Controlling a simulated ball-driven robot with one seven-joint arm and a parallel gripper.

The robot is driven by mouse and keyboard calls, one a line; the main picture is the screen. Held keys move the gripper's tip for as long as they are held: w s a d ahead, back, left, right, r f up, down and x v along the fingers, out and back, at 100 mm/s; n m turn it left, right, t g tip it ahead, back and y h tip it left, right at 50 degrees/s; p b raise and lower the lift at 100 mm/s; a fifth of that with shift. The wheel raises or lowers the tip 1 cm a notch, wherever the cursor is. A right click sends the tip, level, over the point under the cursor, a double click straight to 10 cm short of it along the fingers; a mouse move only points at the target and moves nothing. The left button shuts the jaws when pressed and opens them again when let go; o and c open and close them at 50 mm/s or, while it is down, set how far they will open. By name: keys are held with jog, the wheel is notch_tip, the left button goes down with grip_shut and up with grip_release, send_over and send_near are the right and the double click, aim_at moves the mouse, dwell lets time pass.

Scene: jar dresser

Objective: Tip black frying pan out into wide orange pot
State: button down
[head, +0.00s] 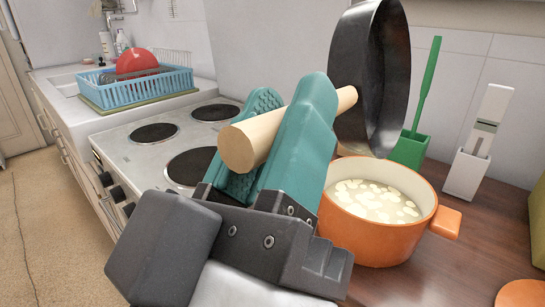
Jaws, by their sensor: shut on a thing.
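The black frying pan (388,75) is tilted steeply, almost on edge, above the back of the wide orange pot (370,238). My gripper (285,125) is shut on the pan's light wooden handle (243,148), with its teal fingers on either side. The pan's dark inner face shows in part, and I see no food on that part. The pot stands upright on the brown counter and holds pale liquid with several cream-coloured pieces (372,200). My gripper hides the pot's left side.
A stove (150,155) with several dark burners is at left. Behind it, a blue dish rack (145,87) holds a red item. A green brush holder (410,149) and a white one (466,175) stand behind the pot. An orange disc (521,294) lies at front right.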

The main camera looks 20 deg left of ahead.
jog(key=shift+s+d+f+m+h+b, duration=0.2)
jog(key=shift+d+m+h+b, duration=0.3)
jog(key=shift+m+h+b, duration=0.65)
jog(key=shift+s+d+f+m+h+b, duration=0.1)
jog(key=shift+s+d+m+h+b, duration=0.15)
jog(key=shift+d+m+h+b, duration=0.85)
jog(key=shift+s+a+f+m+h+b, duration=0.15)
jog(key=shift+m+h+b, duration=0.5)
jog(key=shift+m+b, duration=1)
jog(key=shift+s+d+r+b, duration=0.1)
jog(key=shift+d+r+b, duration=0.05)
jog(key=shift+b, duration=0.25)
